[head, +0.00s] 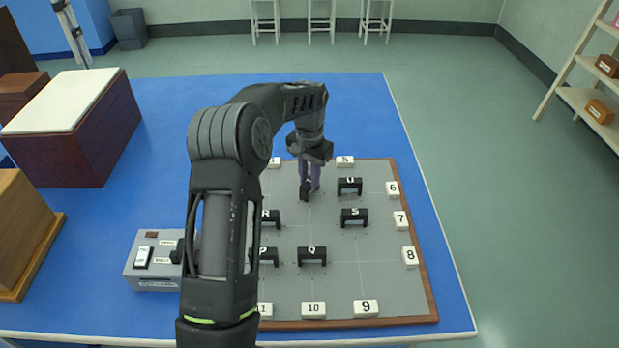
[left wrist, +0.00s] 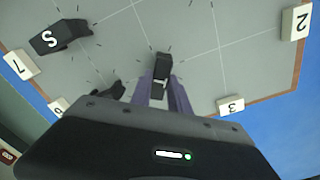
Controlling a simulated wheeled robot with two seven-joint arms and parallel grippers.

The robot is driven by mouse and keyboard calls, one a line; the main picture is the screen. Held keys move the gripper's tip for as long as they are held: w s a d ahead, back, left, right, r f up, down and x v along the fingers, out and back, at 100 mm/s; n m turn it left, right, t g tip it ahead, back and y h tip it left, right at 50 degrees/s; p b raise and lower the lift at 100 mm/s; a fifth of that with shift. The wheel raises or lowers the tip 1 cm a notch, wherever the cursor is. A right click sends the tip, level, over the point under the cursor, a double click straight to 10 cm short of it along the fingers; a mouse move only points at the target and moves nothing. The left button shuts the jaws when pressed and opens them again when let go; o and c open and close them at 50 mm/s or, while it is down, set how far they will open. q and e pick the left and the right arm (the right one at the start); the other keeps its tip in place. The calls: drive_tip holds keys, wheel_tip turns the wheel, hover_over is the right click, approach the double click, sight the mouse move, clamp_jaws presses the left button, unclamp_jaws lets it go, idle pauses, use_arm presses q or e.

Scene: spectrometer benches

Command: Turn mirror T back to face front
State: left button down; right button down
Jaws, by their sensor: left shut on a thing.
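My left gripper (head: 310,186) points down over the back part of the grey board (head: 340,285). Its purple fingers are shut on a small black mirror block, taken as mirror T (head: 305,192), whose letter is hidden. In the left wrist view this mirror (left wrist: 163,66) shows between the fingertips (left wrist: 164,88), standing on the board and seen nearly end-on. The gripper and my arm cover part of it in the head view. My right gripper is not in view.
Black mirrors U (head: 349,186), S (head: 354,217), Q (head: 312,256), R (head: 270,217) and P (head: 268,256) stand nearby; my arm partly covers R and P. White numbered blocks such as 7 (head: 401,221) line the rim. A grey switch box (head: 155,262) stands left of the board.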

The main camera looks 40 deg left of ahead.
use_arm(q)
drive_tip(key=m, duration=0.5)
drive_tip(key=shift+m, duration=0.3)
drive_tip(key=m, duration=0.5)
drive_tip(key=shift+m, duration=0.3)
drive_tip(key=c, duration=1.2)
unclamp_jaws()
drive_tip(key=shift+c, duration=0.2)
drive_tip(key=shift+r+b, duration=0.55)
drive_tip(key=shift+r, duration=3.4)
